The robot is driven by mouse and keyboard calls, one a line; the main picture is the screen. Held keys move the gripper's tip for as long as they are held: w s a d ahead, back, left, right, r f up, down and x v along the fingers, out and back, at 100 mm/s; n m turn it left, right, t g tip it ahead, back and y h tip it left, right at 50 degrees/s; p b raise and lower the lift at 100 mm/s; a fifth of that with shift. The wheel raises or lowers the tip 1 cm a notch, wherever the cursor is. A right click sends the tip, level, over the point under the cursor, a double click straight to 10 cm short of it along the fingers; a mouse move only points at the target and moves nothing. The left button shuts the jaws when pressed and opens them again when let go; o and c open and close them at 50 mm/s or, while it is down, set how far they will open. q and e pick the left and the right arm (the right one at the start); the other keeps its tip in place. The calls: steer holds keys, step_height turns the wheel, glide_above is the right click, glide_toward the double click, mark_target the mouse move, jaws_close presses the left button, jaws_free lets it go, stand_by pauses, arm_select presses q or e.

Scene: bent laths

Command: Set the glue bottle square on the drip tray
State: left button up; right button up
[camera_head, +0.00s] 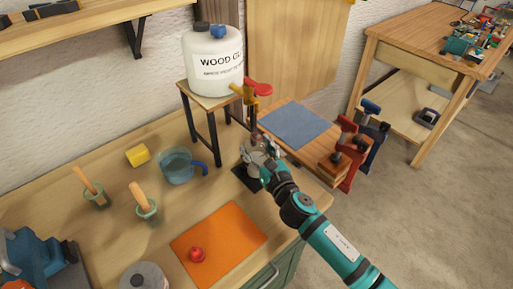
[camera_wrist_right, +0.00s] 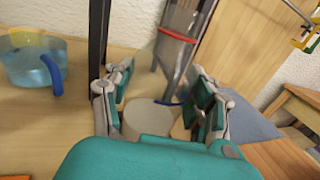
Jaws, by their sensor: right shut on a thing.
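My right gripper (camera_head: 259,150) is over the right part of the bench, beside the stand and below the tap. In the right wrist view its fingers (camera_wrist_right: 160,105) are closed about a pale round part. A clear bottle shape with a red ring, which I take as the glue bottle (camera_wrist_right: 176,52), rises just beyond them and looks tilted in that view. In the head view the gripper mostly hides it. The dark flat drip tray (camera_head: 243,179) lies under the gripper, partly covered. I cannot tell whether the bottle touches it. My left gripper is not in view.
A white wood glue canister (camera_head: 212,62) with a red-handled tap (camera_head: 257,89) stands on a small stand (camera_head: 210,115). A blue jug (camera_head: 178,165), glue pots, a yellow block (camera_head: 138,155) and an orange mat (camera_head: 218,243) are to the left. Clamps (camera_head: 347,150) stand right.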

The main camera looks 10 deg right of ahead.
steer(key=o, duration=1.5)
steer(key=shift+c, duration=0.2)
steer(key=shift+s+f, duration=0.1)
steer(key=shift+f, duration=0.05)
steer(key=v, duration=1.2)
